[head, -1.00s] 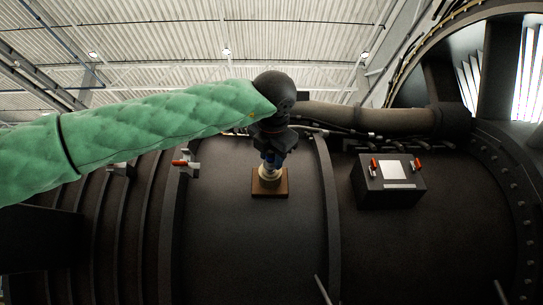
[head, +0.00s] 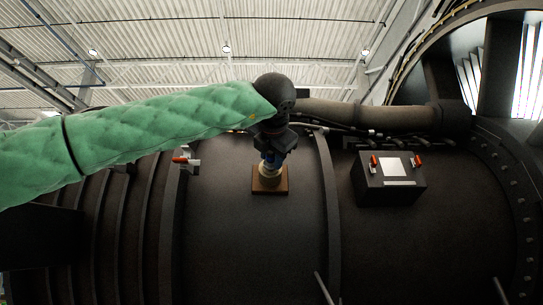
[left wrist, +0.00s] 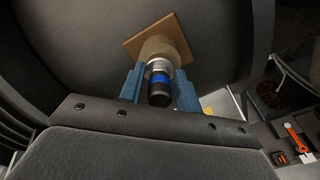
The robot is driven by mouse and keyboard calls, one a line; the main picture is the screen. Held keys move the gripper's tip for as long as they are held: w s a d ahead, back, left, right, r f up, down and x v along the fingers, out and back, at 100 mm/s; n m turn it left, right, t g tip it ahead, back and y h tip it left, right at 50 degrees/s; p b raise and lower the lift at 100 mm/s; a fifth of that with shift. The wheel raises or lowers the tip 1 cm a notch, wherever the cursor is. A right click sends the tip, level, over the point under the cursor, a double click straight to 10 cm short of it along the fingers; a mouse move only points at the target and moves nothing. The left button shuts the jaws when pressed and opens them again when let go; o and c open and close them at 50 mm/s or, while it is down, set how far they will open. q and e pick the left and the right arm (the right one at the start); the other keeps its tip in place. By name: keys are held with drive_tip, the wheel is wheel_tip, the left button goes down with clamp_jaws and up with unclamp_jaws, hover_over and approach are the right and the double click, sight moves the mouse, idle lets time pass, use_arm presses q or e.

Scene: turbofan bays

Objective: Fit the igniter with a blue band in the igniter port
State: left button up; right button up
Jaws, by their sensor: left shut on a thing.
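The igniter with a blue band (left wrist: 159,80) is between the blue fingers of my left gripper (left wrist: 160,92) in the left wrist view. The gripper is shut on it. Its dark end faces the wrist camera, and its silver part meets the round tan igniter port (left wrist: 168,50) on a square brown plate. In the head view my left gripper (head: 271,160) is over the port (head: 268,174) on the dark engine casing, and the igniter is mostly hidden by the gripper. I cannot tell how deep the igniter sits in the port. My right gripper is not in view.
A dark box (head: 389,184) with red latches and a white label is on the casing to the right. A thick pipe (head: 375,118) runs above it. A red-handled fitting (head: 184,160) is left of the port. A raised rib (head: 328,190) stands just right of it.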

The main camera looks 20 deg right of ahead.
use_arm(q)
drive_tip(key=shift+w+d+f, duration=0.15)
drive_tip(key=shift+w, duration=0.25)
idle(0.3)
drive_tip(key=o, duration=1.2)
drive_tip(key=shift+c, duration=0.2)
drive_tip(key=shift+s, duration=0.1)
drive_tip(key=shift+s+b, duration=0.2)
drive_tip(key=shift+b, duration=0.1)
drive_tip(key=b+v, duration=0.2)
drive_tip(key=v, duration=0.5)
